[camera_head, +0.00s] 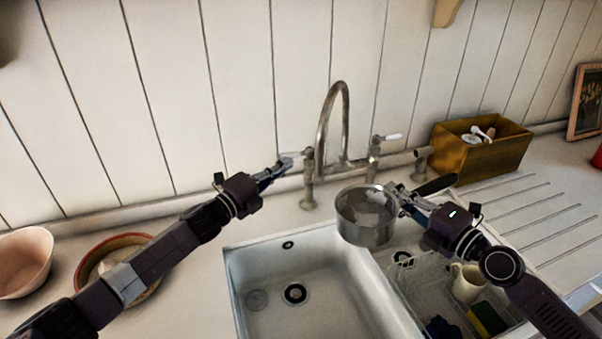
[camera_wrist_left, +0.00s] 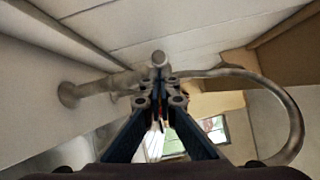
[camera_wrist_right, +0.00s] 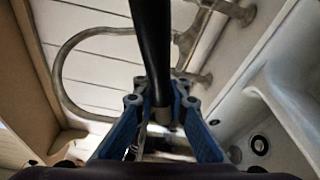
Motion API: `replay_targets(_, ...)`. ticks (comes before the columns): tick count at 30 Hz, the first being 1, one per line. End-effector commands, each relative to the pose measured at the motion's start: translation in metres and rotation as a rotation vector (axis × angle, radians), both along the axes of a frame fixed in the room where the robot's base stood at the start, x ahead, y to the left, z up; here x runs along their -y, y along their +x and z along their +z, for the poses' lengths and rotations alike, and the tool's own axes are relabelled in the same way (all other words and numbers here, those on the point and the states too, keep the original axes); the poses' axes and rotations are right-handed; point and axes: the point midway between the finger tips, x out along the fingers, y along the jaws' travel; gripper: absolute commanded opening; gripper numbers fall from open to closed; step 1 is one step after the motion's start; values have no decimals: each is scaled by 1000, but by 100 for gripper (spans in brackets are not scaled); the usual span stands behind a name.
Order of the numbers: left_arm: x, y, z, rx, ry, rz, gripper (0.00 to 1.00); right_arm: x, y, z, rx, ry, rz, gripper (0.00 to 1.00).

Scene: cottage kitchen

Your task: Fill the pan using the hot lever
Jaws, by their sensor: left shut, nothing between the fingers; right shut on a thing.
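A metal pan (camera_head: 365,222) with a black handle (camera_head: 437,185) hangs over the sink divider, below and slightly right of the curved faucet spout (camera_head: 333,110). My right gripper (camera_head: 402,196) is shut on the pan handle; the black handle (camera_wrist_right: 152,50) runs between its fingers in the right wrist view. My left gripper (camera_head: 287,162) is shut and empty beside the faucet's left lever, close to the left valve (camera_head: 308,165). In the left wrist view the fingertips (camera_wrist_left: 160,82) are at the valve; I cannot tell if they touch it. The right lever with a white tip (camera_head: 391,137) points right.
A white sink (camera_head: 235,270) lies below the faucet. A wire rack with a mug (camera_head: 467,283) and a sponge (camera_head: 487,318) fills the right basin. A wooden box (camera_head: 480,155) stands at the back right. Bowls (camera_head: 22,262) stand on the left counter.

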Motion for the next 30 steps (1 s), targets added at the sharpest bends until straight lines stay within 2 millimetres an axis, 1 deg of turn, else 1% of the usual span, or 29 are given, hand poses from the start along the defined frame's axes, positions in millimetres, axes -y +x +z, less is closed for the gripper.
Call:
replay_targets(1,-5,3,3,2,1,10,0,0,1,4,5,5,-2,0)
replay_targets(11,-6,4,4,4,0,15,0,0,1,5,5,5,-2,0)
replay_targets(14,-5,2,4,4,0,14,0,0,1,5,5,5,-2,0)
replay_targets(17,0,-6,1,2,1,11,0,0,1,5,5,5,-2,0)
replay_targets(20,9,-20,-3,1,0,6,0,0,1,4,5,5,-2,0)
replay_targets(23,19,-39,-8,0,1,2,0,0,1,4,6,6,-1,0)
replay_targets(24,4,-44,-9,0,7,8,0,0,1,5,5,5,-2,0)
replay_targets(30,-29,-75,-12,-1,5,3,0,0,1,4,5,5,-2,0)
